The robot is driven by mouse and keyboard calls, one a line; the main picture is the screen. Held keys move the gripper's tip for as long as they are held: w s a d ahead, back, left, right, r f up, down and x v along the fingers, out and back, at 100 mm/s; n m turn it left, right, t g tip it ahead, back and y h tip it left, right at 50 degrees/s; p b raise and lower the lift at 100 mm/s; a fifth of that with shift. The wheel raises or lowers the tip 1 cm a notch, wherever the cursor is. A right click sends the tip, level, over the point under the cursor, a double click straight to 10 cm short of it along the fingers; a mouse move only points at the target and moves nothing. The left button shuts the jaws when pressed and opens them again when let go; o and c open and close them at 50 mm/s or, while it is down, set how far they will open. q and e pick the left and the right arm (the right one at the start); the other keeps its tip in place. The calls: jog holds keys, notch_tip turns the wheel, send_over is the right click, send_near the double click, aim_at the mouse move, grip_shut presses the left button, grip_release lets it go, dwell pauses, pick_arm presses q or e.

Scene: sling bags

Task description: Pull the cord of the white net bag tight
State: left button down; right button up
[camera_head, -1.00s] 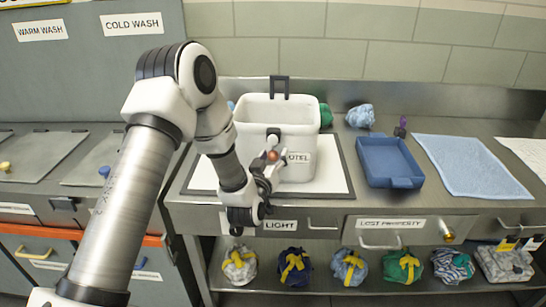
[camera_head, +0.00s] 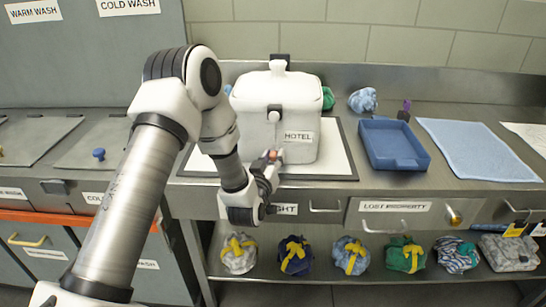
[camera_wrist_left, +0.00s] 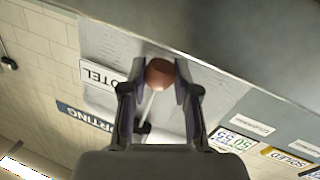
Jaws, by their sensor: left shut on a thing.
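The white bag (camera_head: 252,128) with the HOTEL label stands upright on a white, dark-edged mat (camera_head: 335,168) on the steel counter. Its top is closed over, with a small white tuft in the middle. A thin pale cord (camera_wrist_left: 147,106) runs from the ball between the fingers. My right gripper is not in view.
A blue tray (camera_head: 392,147) and a blue towel (camera_head: 478,148) lie to the right. A light blue bundle (camera_head: 363,100) sits behind. Several tied bundles stand on the shelf (camera_head: 330,283) below. Drawer handles (camera_head: 324,207) stick out along the counter front.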

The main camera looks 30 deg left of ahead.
pick_arm(q)
jog(key=c, duration=0.8)
grip_release()
jog(key=shift+s, duration=0.1)
jog(key=v, duration=1.2)
jog(key=shift+d, duration=0.1)
